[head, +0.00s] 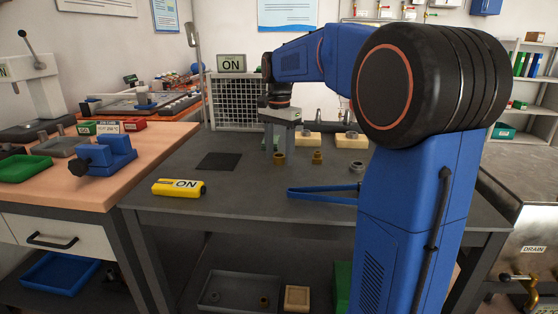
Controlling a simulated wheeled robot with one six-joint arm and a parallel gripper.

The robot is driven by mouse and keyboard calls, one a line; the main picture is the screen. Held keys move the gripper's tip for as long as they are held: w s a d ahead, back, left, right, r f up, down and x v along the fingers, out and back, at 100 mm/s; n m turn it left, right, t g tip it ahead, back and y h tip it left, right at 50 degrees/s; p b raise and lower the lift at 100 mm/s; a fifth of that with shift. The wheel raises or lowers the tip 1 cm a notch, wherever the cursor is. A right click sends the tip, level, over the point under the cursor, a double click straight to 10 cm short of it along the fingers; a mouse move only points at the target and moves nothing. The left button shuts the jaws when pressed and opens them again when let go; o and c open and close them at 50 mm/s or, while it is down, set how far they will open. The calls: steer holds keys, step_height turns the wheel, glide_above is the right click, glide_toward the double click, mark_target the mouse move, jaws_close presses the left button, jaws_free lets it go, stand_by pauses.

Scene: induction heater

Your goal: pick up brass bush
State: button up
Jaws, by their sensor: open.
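Two small brass-coloured pieces stand on the dark grey bench: one brass piece (279,159) at the middle and a second brass piece (317,157) to its right. I cannot tell from their shape which is the brass bush. My gripper (279,143) points down with its fingers apart, just above and behind the left brass piece in the picture. Nothing shows between the fingers. I cannot tell the exact height or depth gap between them and the piece.
Cream blocks (307,140) with metal parts stand behind; a steel ring (356,166) lies right. My arm hides the right side.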

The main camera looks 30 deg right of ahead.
steer(key=shift+f, duration=0.2)
steer(key=c, duration=1.2)
steer(key=shift+r, duration=0.1)
step_height(320, 180, up, 10)
steer(key=shift+f, duration=0.1)
steer(key=shift+s, duration=0.1)
